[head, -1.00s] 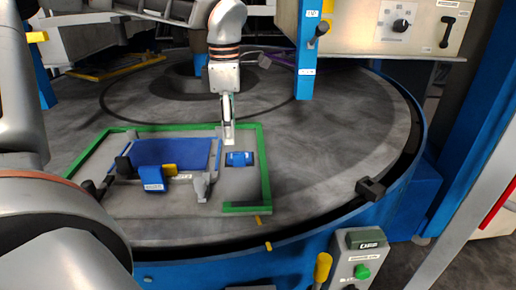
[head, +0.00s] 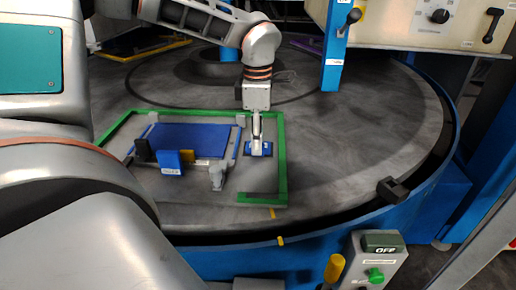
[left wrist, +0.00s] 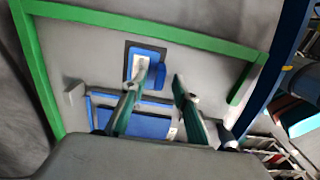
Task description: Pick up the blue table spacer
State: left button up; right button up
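A small blue block, which looks like the blue table spacer (head: 266,149), lies in a dark-edged recess at the right of the green-framed area. It also shows in the left wrist view (left wrist: 149,56). My left gripper (head: 257,146) points down over it and partly hides it. In the left wrist view my left gripper (left wrist: 161,75) has its two fingers spread apart. The left finger overlaps the blue block and the right finger is beside it. I cannot tell whether they touch. My right gripper is not in view.
A green frame (head: 281,170) borders the area on the round grey table (head: 350,120). A large blue plate (head: 200,139) and a labelled blue block (head: 170,163) are to the left. A grey clamp-like part (head: 217,178) stands near the front.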

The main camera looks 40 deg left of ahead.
pick_arm(q)
grip_shut()
jog(key=shift+r, duration=0.1)
